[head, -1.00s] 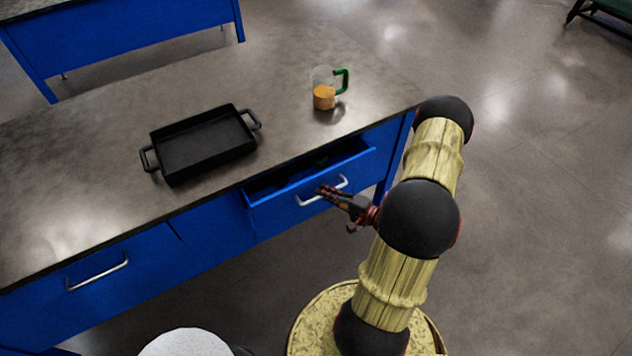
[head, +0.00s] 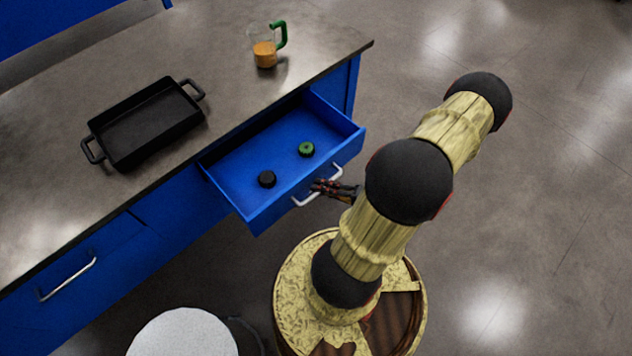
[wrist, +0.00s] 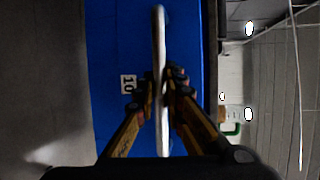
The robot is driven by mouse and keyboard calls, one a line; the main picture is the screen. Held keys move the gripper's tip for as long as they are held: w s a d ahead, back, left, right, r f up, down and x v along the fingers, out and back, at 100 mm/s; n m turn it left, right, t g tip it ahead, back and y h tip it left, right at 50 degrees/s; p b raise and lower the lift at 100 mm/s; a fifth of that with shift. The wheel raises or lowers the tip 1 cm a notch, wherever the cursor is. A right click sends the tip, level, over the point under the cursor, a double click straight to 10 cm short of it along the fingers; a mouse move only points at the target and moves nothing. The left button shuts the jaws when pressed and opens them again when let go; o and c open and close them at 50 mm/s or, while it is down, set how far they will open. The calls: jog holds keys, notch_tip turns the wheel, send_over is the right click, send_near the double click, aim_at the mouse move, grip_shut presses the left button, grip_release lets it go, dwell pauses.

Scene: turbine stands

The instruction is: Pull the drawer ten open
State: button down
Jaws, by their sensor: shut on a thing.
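The blue drawer ten (head: 234,172) stands well out from the workbench in the head view, with its inside in sight. A black round thing (head: 267,179) and a green round thing (head: 306,149) lie on its floor. My gripper (head: 318,187) is at the drawer's silver handle (head: 304,199). In the wrist view the fingers (wrist: 160,88) are shut on the handle (wrist: 159,40), one on each side of the bar. The label "10" (wrist: 128,84) shows on the blue drawer front next to the handle.
A black pan with two handles (head: 147,122) and a glass mug with orange liquid (head: 264,55) stand on the bench top (head: 215,75). Another closed drawer (head: 75,262) is at the left. A white round thing (head: 183,335) is near the front. Floor at the right is clear.

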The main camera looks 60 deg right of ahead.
jog(key=shift+s, duration=0.15)
jog(key=c, duration=2.1)
grip_release()
jog(key=shift+c, duration=0.2)
jog(key=shift+s, duration=0.1)
jog(key=v, duration=1.2)
